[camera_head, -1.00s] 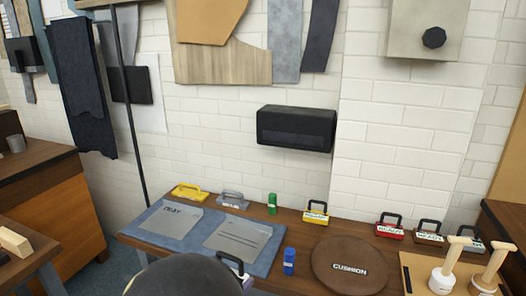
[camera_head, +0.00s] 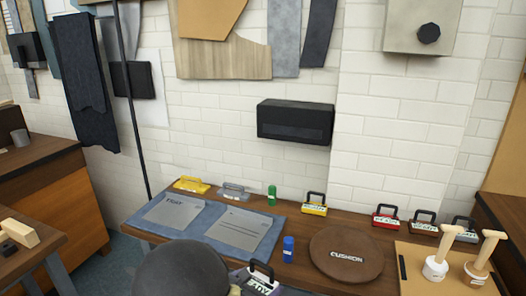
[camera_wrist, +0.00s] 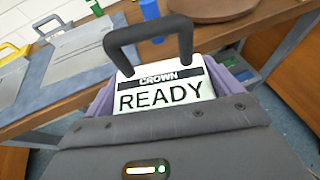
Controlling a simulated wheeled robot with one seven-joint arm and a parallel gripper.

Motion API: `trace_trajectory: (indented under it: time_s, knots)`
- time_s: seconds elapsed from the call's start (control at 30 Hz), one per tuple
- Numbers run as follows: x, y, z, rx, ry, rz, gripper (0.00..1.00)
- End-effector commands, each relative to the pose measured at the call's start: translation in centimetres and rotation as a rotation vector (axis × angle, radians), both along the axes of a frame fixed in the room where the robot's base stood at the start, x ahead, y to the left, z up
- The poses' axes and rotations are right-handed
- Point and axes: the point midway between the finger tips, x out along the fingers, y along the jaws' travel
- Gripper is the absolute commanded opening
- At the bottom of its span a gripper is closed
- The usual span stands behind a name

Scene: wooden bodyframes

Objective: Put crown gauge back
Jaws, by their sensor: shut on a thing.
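The crown gauge (camera_wrist: 168,88) is a white plate labelled "CROWN READY" with a black loop handle. My gripper (camera_wrist: 172,92) is shut on it, with purple fingers at both sides of the plate. In the head view the gauge (camera_head: 262,279) is held near the front edge of the workbench, right of my dark rounded arm part, which hides some of the bench front. Similar handled gauges stand along the back of the bench: a yellow one (camera_head: 314,206), a red one (camera_head: 386,219), a brown one (camera_head: 424,224) and a grey one (camera_head: 463,228).
A round brown cushion (camera_head: 346,264) lies mid-bench, beside a blue cylinder (camera_head: 288,249). A green cylinder (camera_head: 272,195) stands behind. Grey sheets (camera_head: 238,226) lie on a blue mat (camera_head: 216,211). Wooden-handled tools (camera_head: 437,264) stand on a board at right. Bare bench shows behind the cushion.

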Motion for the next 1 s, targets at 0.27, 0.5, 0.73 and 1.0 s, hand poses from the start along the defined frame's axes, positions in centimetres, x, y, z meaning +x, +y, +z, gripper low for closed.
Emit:
trace_trajectory:
  time_s: [0.27, 0.5, 0.73, 1.0]
  knots:
    - [-0.1, -9.1, -6.3, -0.008, 0.005, -0.165, 0.20]
    - [-1.6, -14.8, -9.9, 0.003, 0.011, -0.271, 0.20]
    - [-2.2, -16.6, -10.1, 0.009, 0.012, -0.308, 0.20]
    - [-2.1, -16.5, -8.3, 0.009, 0.012, -0.307, 0.20]
